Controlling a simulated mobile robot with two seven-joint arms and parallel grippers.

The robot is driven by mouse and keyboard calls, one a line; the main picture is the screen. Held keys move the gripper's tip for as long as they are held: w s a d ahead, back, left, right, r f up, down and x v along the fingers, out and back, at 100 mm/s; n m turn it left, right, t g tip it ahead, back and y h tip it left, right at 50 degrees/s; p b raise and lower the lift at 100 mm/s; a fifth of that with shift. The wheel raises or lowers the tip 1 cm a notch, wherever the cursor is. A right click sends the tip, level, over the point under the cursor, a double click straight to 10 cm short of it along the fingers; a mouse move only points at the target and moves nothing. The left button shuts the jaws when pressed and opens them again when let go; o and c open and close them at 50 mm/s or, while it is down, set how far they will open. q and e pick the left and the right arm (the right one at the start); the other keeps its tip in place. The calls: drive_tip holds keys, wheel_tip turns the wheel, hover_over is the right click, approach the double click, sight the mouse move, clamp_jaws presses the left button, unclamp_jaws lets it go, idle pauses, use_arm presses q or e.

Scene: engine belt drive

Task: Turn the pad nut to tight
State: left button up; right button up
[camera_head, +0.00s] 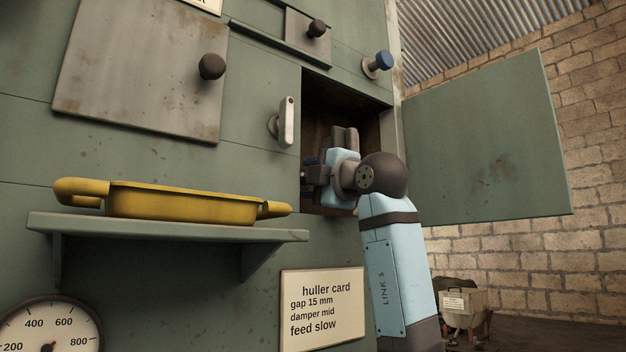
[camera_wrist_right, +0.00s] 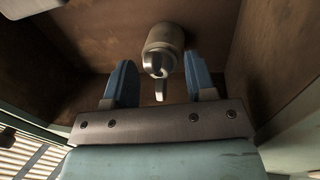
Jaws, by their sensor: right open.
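In the right wrist view, a pale metal nut-like fitting (camera_wrist_right: 164,42), which I take for the pad nut, stands on the brown back wall of an open compartment. It has a round body and a small flat tab that points down in the picture. My right gripper (camera_wrist_right: 158,66) is open, with one blue finger on each side of the tab and a gap to both. I cannot tell how deep the fingers reach. In the head view my right gripper (camera_head: 322,172) is inside the compartment and hides the nut. My left gripper is not in view.
The compartment's green door (camera_head: 490,140) hangs wide open on the right. Its walls close in around my right gripper. A yellow tray (camera_head: 180,204) sits on a shelf (camera_head: 170,229) at left.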

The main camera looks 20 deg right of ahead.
drive_tip(key=b+v, duration=0.3)
drive_tip(key=v, duration=1)
drive_tip(key=shift+s+b, duration=0.4)
drive_tip(key=shift+d+f, duration=0.1)
drive_tip(key=shift+f, duration=0.05)
drive_tip(key=shift+f, duration=0.1)
